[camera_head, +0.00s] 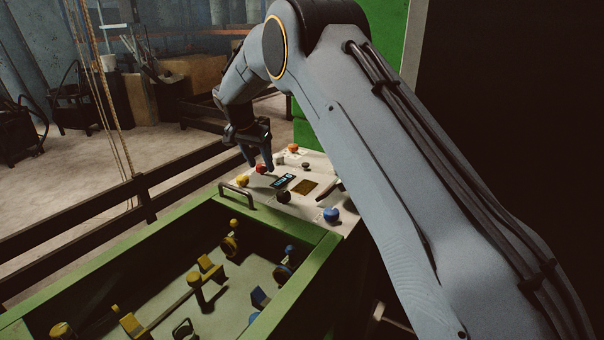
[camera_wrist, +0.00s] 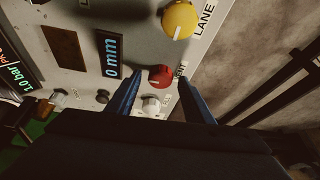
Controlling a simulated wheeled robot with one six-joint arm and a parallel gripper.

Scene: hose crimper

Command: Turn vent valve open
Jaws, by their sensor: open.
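A red knob (camera_wrist: 160,76) with a pale pointer line is on the light control panel (camera_wrist: 70,15). Its label is partly hidden by a finger; the visible letters fit "VENT", so it looks like the vent valve. In the head view the red knob (camera_head: 261,169) is near the panel's far left edge. My gripper (camera_head: 259,166) is open and points down at the panel there. In the wrist view its two blue fingers (camera_wrist: 159,84) lie either side of the red knob; I cannot tell whether they touch it.
A yellow knob (camera_wrist: 179,19) labelled "LANE" and a white knob (camera_wrist: 151,104) flank the red one. A "0 mm" display (camera_wrist: 109,54) is beside it. A blue knob (camera_head: 330,214) is at the panel's near end. A green-framed tray (camera_head: 290,225) and dark rail (camera_head: 175,168) are close by.

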